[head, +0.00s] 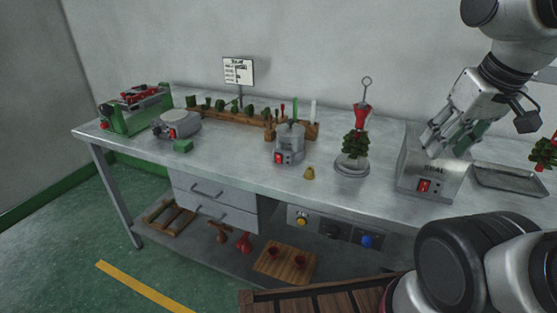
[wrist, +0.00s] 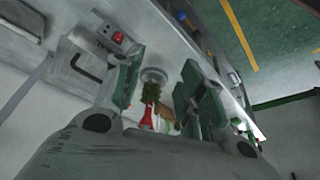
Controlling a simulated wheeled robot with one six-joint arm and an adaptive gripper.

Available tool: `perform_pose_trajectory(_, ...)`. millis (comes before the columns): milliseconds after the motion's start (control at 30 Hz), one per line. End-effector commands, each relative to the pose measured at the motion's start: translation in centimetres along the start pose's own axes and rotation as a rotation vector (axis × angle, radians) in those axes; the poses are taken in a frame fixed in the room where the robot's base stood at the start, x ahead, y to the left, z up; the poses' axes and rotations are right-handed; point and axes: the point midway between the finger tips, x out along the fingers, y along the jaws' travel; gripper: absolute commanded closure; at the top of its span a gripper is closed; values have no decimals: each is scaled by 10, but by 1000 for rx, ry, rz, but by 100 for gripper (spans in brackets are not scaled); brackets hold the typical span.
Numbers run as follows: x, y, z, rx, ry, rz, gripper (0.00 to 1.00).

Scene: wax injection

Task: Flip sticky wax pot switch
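Three devices with red switches stand on the bench. A small grey lidded pot (head: 291,134) in the middle has a red switch (head: 278,158) low on its front. A grey box unit (head: 412,168) at the right has a red switch (head: 424,186) on its front. A round grey unit (head: 177,122) at the left has a small red switch (head: 172,133). I cannot read which is the sticky wax pot. My gripper (head: 450,143) is over the box unit, fingers apart and empty. In the wrist view my gripper (wrist: 160,62) shows open green-padded fingers, with a red switch (wrist: 118,37) beyond the left finger.
A green wax tree with a red top (head: 361,117) stands on a round base between pot and box. A metal tray (head: 510,178) lies right of the box. A wooden rack (head: 235,112) and sign (head: 238,71) are behind. A small brass piece (head: 309,173) is near the front edge.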

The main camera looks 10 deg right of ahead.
Motion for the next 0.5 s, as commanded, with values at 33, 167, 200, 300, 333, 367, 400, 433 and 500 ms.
perform_pose_trajectory(33,0,0,0,0,0,0,60)
perform_pose_trajectory(167,0,0,0,0,0,0,62)
perform_pose_trajectory(200,0,0,0,0,0,0,69)
perform_pose_trajectory(300,0,0,0,0,0,0,87)
perform_pose_trajectory(333,0,0,0,0,0,0,93)
perform_pose_trajectory(367,0,0,0,0,0,0,98)
perform_pose_trajectory(400,0,0,0,0,0,0,100)
perform_pose_trajectory(433,0,0,0,0,0,0,100)
perform_pose_trajectory(500,0,0,0,0,0,0,100)
